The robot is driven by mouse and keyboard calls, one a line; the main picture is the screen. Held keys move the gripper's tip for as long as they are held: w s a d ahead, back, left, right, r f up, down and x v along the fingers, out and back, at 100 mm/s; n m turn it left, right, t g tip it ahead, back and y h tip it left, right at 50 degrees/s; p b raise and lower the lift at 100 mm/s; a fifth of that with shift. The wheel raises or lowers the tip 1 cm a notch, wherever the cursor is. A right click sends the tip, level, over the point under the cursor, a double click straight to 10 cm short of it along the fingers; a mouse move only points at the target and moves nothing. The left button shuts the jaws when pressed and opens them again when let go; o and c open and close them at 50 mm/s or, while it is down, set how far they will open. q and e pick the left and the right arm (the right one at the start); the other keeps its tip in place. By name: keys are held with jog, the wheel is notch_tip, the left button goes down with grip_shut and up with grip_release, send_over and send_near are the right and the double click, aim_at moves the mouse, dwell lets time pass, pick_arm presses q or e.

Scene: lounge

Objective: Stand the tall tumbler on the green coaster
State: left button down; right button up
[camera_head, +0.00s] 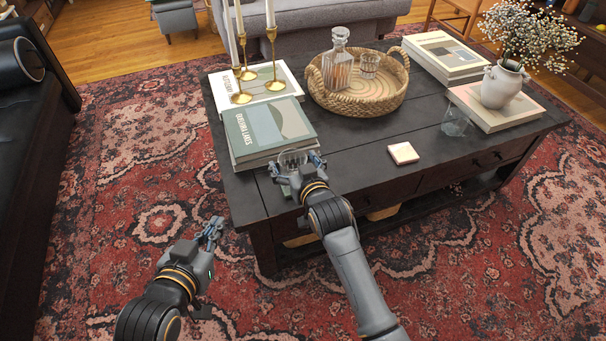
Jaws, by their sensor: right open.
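A clear glass tumbler (292,157) is at the front left of the dark table, beside the green book. My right gripper (296,166) is open, with its fingers spread on either side of this glass. The gripper hides the lower part of the glass. A small greenish patch (286,191) shows under the gripper near the table edge; it may be the green coaster, mostly hidden. Whether the glass stands on it I cannot tell. A second clear glass (455,123) stands at the right. My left gripper (214,231) is off the table above the rug; its jaw opening is unclear.
A pale square coaster (403,153) with a copper-toned edge lies on the dark table (365,172). Books (268,130), brass candlesticks (272,70), a wicker tray (345,103) with a decanter, and a white vase (500,85) fill the back. The front middle has free room.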

jog(key=p+v, duration=0.3)
jog(key=v, duration=0.8)
pick_arm(q)
jog(key=s+a+f+g+y, duration=0.1)
jog(key=s+a+f+g, duration=0.1)
jog(key=s+f+g, duration=0.2)
jog(key=s+a+f+g+y, duration=0.1)
jog(key=s+a+f+g, duration=0.2)
jog(key=s, duration=0.6)
jog(key=shift+s+f+n+g+y, duration=0.35)
jog(key=shift+f+g, duration=0.45)
jog(key=shift+g, duration=0.3)
pick_arm(e)
jog(key=s+d+f+g+h, duration=0.1)
jog(key=s+d+f+g, duration=0.1)
jog(key=s+d, duration=0.3)
jog(key=s+d+f+m+g+h, duration=0.1)
jog(key=s+d+f+g+h, duration=0.1)
jog(key=s+d, duration=0.4)
jog(key=s+d+f+g+h, duration=0.1)
jog(key=s+d+f+g, duration=0.2)
jog(key=s, duration=1)
jog(key=d+g, duration=0.3)
jog(key=shift+f+m, duration=0.3)
jog(key=shift+f, duration=0.05)
